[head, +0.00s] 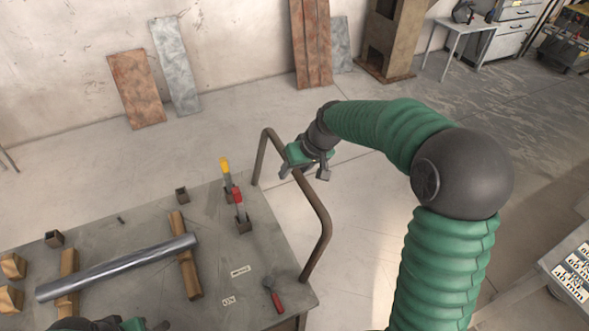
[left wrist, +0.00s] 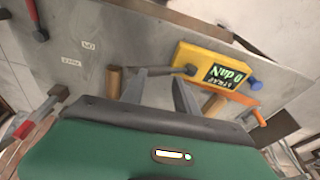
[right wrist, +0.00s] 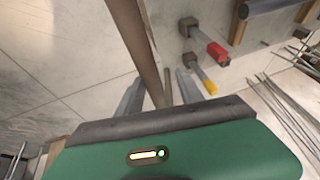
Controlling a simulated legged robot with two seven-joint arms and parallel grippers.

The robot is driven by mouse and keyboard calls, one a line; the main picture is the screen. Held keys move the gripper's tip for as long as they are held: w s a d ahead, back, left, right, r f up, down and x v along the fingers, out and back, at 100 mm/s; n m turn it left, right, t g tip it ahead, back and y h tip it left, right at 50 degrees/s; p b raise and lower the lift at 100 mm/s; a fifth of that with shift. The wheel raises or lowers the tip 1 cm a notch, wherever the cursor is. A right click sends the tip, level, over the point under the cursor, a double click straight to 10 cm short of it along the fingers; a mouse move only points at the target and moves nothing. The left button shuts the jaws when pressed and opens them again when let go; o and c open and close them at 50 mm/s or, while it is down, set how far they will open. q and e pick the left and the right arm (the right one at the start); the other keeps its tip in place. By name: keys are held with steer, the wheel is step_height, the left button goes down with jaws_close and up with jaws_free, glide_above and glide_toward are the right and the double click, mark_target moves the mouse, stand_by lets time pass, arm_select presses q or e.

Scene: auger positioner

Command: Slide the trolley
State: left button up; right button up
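The trolley is a grey table top (head: 130,235) with a bent brown tube handle (head: 322,225) rising at its right end. My right gripper (head: 306,173) is at the upper bar of this handle. In the right wrist view the brown bar (right wrist: 138,40) runs between the two spread fingers (right wrist: 160,88), with a gap on the right side. My left gripper (left wrist: 160,78) is open. It is near a yellow gauge (left wrist: 210,65) reading 0 daN, whose grey stem reaches between or behind the fingers; I cannot tell which. In the head view only a bit of that arm shows at the bottom edge.
On the top are a metal pipe (head: 120,268) across wooden blocks (head: 187,262), red and yellow-handled clamps (head: 240,212) and a red-handled hammer (head: 273,296). Clear floor (head: 370,190) lies right of the handle. Planks (head: 137,88) lean on the wall.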

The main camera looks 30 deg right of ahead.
steer(key=shift+d, duration=0.15)
steer(key=shift+c, duration=1.1)
steer(key=shift+s+d+f, duration=0.1)
steer(key=shift+d, duration=0.65)
jaws_close()
steer(key=shift+a, duration=0.4)
steer(key=shift+d, duration=0.1)
